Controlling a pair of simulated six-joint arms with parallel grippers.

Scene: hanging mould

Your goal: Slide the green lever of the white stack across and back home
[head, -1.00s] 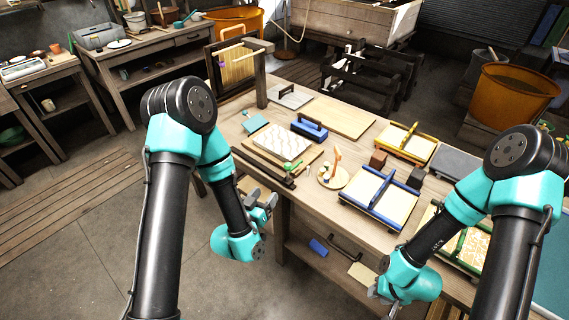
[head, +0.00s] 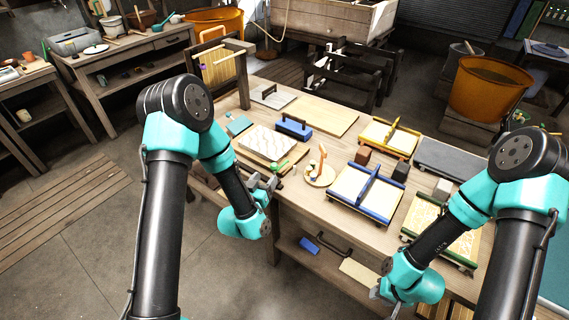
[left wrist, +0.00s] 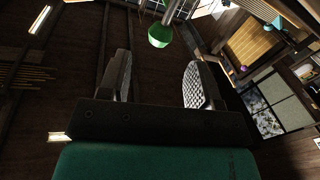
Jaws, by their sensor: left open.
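The white stack (head: 267,143), with a pale wavy top, sits on a wooden board near the table's front left edge. Its green lever (head: 281,165) sticks out at the near right corner. In the left wrist view the round green knob (left wrist: 160,36) shows just beyond and between the fingertips, not between the pads. My left gripper (head: 268,183) is at the table's front edge, close to the lever; in its wrist view (left wrist: 160,80) the fingers are apart and empty. My right gripper (head: 382,292) is low at the front right, its fingers small and partly hidden.
Right of the lever stands a round wooden dish (head: 319,175) with an orange-handled tool. A blue-framed tray (head: 366,194) is further right. The dark table-edge bar lies near my left gripper.

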